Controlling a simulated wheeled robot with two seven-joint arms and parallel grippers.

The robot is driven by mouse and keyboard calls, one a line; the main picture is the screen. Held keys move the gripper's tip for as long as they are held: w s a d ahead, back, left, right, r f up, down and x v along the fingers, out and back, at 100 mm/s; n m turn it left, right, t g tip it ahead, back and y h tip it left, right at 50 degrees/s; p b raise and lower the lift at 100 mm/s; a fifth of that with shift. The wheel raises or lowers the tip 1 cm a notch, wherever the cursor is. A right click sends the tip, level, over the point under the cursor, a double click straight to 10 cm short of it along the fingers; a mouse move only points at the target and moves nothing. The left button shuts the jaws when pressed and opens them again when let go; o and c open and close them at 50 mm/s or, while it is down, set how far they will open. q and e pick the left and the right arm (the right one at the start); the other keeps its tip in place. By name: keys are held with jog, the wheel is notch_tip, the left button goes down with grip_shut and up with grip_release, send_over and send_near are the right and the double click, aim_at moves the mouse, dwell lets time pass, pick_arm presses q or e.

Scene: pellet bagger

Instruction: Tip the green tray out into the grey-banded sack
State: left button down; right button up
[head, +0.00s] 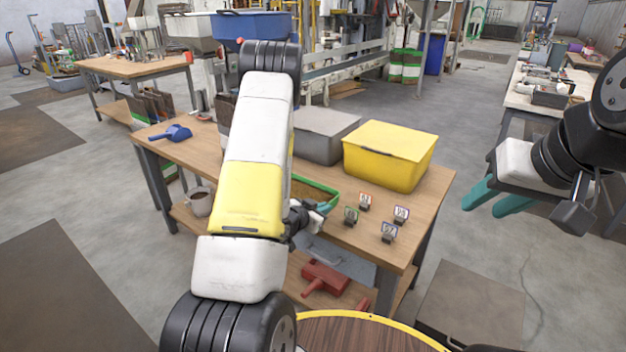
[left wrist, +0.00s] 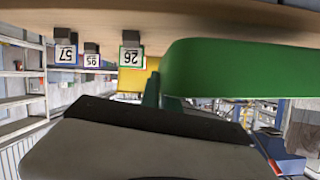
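The green tray (head: 331,190) lies on the wooden bench with brown contents inside. My left arm covers its left part. Its green side (left wrist: 240,75) fills the upper right of the left wrist view. My left gripper (head: 322,208) is at the tray's near right corner, its fingers against or very close to the rim; whether they are closed on it is unclear. A brown sack (head: 224,112) stands behind my left arm, mostly hidden; its band colour cannot be told. My right gripper (head: 498,198) is open and empty, in the air right of the bench.
A yellow bin (head: 390,155) and a grey bin (head: 325,135) stand behind the tray. Several small number tags (head: 365,202) stand to its right. A blue scoop (head: 172,133) lies at the bench's left.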

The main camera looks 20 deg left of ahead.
aim_at(319, 185)
pick_arm(q)
jog(key=w+a, duration=0.1)
jog(key=w, duration=0.3)
jog(key=w+a, duration=0.1)
jog(key=w, duration=0.4)
jog(key=w+a+f, duration=0.1)
jog(key=w+a, duration=0.1)
jog(key=w, duration=0.3)
jog(key=shift+f, duration=0.1)
jog(key=shift+w+a+f, duration=0.1)
jog(key=shift+w+f, duration=0.3)
jog(key=shift+f, duration=0.2)
jog(key=shift+w+a+f, duration=0.1)
jog(key=shift+w+f, duration=0.25)
jog(key=shift+f, duration=0.7)
jog(key=c, duration=1.6)
grip_release()
